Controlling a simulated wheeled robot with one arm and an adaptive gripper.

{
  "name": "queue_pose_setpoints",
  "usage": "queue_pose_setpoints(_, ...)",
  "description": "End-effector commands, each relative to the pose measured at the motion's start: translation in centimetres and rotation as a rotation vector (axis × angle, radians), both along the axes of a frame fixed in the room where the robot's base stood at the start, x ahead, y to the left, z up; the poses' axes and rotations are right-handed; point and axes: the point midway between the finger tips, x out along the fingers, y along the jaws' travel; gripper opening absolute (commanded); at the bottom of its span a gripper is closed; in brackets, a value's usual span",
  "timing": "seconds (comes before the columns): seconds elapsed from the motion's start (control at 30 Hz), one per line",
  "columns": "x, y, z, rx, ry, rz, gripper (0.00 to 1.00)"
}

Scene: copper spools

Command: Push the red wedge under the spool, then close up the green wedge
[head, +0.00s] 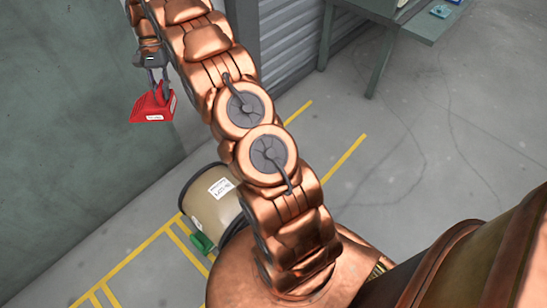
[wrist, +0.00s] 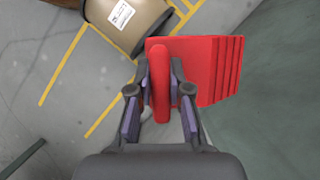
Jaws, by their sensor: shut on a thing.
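The red wedge (head: 153,105) is held up off the floor at the upper left of the head view, with a white label on its face. It also shows in the wrist view (wrist: 209,67), with a stepped right side. My gripper (head: 155,78) is shut on the wedge's upright red handle, which stands between the fingers in the wrist view (wrist: 160,85). The tan spool (head: 211,205) with a white label lies on the floor, partly hidden by my arm. It shows at the top of the wrist view (wrist: 128,20). The green wedge (head: 201,242) is on the floor by the spool's lower side.
Yellow floor lines (head: 135,258) run around the spool. A green-grey wall (head: 75,100) stands at the left. A table (head: 405,22) with a blue item (head: 440,11) stands at the upper right. The grey floor (head: 440,130) to the right is open.

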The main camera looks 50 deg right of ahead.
Motion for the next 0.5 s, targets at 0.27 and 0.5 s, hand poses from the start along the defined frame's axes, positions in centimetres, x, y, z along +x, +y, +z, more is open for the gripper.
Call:
queue_pose_setpoints(0.27, -1.7, -8.3, -10.0, 0.003, 0.004, 0.095, 0.00)
queue_pose_setpoints(0.5, -4.8, -14.9, -18.2, 0.003, 0.001, 0.203, 0.00)
